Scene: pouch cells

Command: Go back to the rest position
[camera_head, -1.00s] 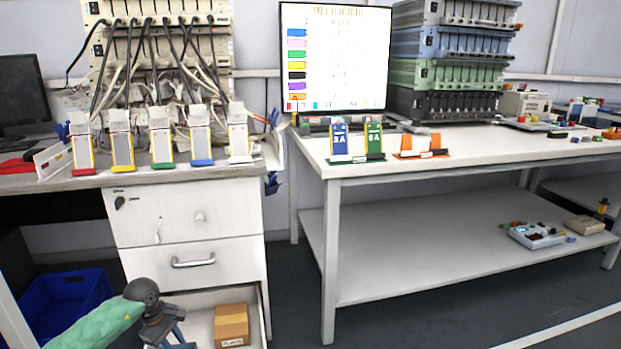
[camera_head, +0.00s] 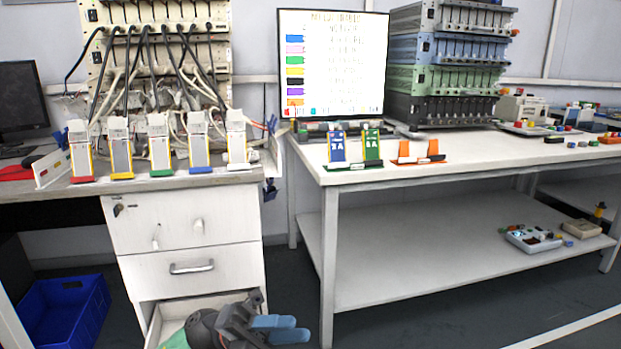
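My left gripper (camera_head: 290,328) is low in the camera_head view, in front of the open bottom drawer (camera_head: 176,309). Its dark body points right and its two blue fingertips lie close together. I cannot tell whether there is a gap between them. No held object shows. My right gripper is not in view. Several pouch cells stand upright in a row on the left bench, from the red-based cell (camera_head: 80,156) to the white-based cell (camera_head: 236,145). A blue cell (camera_head: 337,149) and a green cell (camera_head: 371,147) stand in a green holder on the right table.
An orange holder (camera_head: 418,152) stands empty beside them. A monitor (camera_head: 333,65) and stacked testers (camera_head: 450,75) stand behind. A blue bin (camera_head: 65,312) is on the floor at left. The table's lower shelf (camera_head: 430,235) is mostly clear.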

